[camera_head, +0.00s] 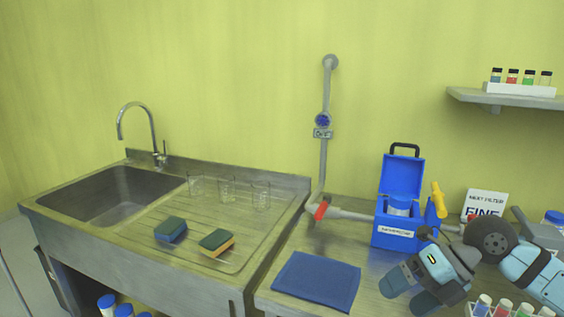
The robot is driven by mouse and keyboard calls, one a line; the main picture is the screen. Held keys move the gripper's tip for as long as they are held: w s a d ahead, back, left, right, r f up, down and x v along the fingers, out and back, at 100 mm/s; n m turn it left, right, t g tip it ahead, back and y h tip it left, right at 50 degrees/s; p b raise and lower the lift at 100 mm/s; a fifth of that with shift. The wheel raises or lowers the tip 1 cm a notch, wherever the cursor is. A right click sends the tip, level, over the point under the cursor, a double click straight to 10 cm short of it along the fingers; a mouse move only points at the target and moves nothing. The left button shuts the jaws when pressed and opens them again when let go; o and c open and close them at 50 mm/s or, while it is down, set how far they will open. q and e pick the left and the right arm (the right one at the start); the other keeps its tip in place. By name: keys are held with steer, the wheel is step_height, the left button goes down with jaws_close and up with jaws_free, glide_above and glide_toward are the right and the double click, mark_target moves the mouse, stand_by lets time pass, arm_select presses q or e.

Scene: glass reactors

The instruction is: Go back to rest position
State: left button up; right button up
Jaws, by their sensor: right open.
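My right gripper (403,293) comes in from the lower right. It is over the bench, to the right of the blue mat (316,281) and in front of the blue box. Its two dark fingers are apart, with nothing seen between them. The arm behind it covers part of the bench. My left gripper is not in view.
A blue box (393,240) with a raised lid and a white-labelled front stands behind my right gripper. A red-handled valve pipe (345,213) is left of it. A vial rack (507,311) is at the lower right. A sink (115,195) with sponges and glasses is left.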

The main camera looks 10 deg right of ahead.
steer(key=s+a+f+m+t+y, duration=0.25)
steer(key=a+m+t+y, duration=0.45)
steer(key=a+m+y, duration=0.35)
step_height(320, 180, down, 8)
steer(key=w+d+f+m+t+h, duration=0.1)
steer(key=d+m+t+h, duration=0.2)
steer(key=m+t+h, duration=0.75)
steer(key=s+f+m+g+h, duration=0.35)
steer(key=s+f+m, duration=0.25)
steer(key=f, duration=0.4)
steer(key=s+f+m+g+h, duration=0.2)
steer(key=s+f+m+g, duration=0.3)
steer(key=f, duration=0.6)
arm_select(q)
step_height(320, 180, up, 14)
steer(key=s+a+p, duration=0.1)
steer(key=p, duration=1.7)
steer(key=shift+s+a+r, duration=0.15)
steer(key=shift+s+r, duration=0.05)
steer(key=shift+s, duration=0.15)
arm_select(e)
step_height(320, 180, up, 15)
steer(key=s+m, duration=0.1)
steer(key=s, duration=0.1)
steer(key=shift+s+f+t, duration=0.15)
steer(key=shift+s+t, duration=0.15)
steer(key=shift+s, duration=0.05)
